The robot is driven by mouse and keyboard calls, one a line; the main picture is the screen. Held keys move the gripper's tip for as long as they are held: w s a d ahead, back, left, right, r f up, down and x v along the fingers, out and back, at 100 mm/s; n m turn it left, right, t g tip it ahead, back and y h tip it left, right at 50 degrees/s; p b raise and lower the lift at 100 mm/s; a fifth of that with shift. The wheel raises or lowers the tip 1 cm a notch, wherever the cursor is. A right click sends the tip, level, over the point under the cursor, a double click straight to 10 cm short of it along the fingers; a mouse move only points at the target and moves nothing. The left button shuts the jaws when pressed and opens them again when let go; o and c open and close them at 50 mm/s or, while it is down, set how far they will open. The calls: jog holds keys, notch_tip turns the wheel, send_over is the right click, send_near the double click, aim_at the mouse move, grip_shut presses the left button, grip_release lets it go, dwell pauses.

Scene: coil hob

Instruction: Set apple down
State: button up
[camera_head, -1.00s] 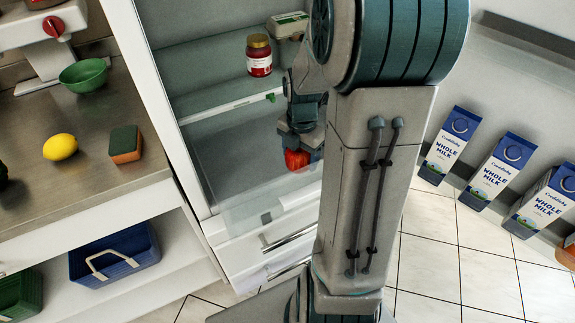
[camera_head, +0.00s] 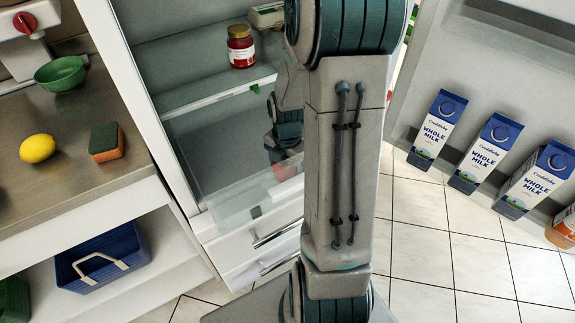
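The apple shows as a dull red patch (camera_head: 286,169) inside the open fridge, low in the compartment and just below my gripper. It looks paler, as if seen through a clear shelf or drawer front. My gripper (camera_head: 284,152) points down into the fridge, above the apple. My own arm hides its right side. The fingertips are too small and covered to tell whether they grip the apple. The fridge's clear lower shelf (camera_head: 228,215) lies around and below this spot.
A jar with a yellow lid (camera_head: 240,46) stands on the upper fridge shelf (camera_head: 205,98). Several milk cartons (camera_head: 487,150) stand in the open door at right. A counter at left holds a lemon (camera_head: 37,148), a sponge (camera_head: 106,142) and a green bowl (camera_head: 60,73).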

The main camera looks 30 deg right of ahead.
jog(key=shift+o, duration=1.2)
notch_tip(320, 180, up, 12)
jog(key=shift+r+p, duration=0.15)
jog(key=shift+p, duration=1.05)
